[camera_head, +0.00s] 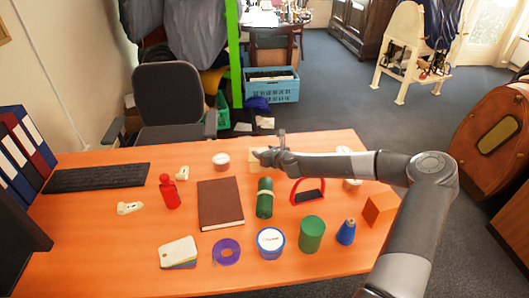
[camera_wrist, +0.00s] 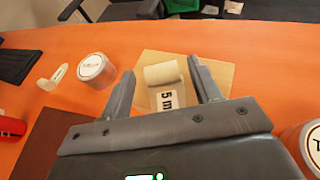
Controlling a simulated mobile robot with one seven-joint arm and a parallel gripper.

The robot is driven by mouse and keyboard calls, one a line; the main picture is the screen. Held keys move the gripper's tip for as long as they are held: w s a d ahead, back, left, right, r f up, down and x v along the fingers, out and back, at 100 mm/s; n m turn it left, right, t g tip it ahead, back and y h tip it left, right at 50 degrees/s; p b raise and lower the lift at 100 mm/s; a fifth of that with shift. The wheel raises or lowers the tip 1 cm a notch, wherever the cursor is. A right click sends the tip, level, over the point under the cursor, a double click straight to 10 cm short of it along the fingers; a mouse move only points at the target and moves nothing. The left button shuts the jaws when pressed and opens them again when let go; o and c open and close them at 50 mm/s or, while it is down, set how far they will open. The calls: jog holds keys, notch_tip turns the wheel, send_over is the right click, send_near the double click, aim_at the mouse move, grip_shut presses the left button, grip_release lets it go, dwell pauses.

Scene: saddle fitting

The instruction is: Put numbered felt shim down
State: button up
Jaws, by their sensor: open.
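The numbered felt shim (camera_wrist: 162,75) is a cream piece with a white label reading "5 m", the rest of the label being cut off or hidden. In the wrist view it lies on a tan square board (camera_wrist: 217,75), between my two fingers. My gripper (camera_wrist: 160,68) is open, with one finger on each side of the shim and a visible gap to it. In the head view my gripper (camera_head: 267,156) is at the far edge of the desk, over the pale board (camera_head: 253,168); the shim cannot be made out there.
A round white-lidded tin (camera_wrist: 93,68) stands left of the board. A brown book (camera_head: 220,203), green roll (camera_head: 264,205), red bottle (camera_head: 170,193) and red-framed black item (camera_head: 308,196) lie nearer on the orange desk (camera_head: 105,235). A keyboard (camera_head: 95,178) is at left.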

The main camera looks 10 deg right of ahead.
jog(key=v, duration=1.1)
jog(key=shift+s+r, duration=0.2)
jog(key=shift+s, duration=0.05)
jog(key=shift+d, duration=0.1)
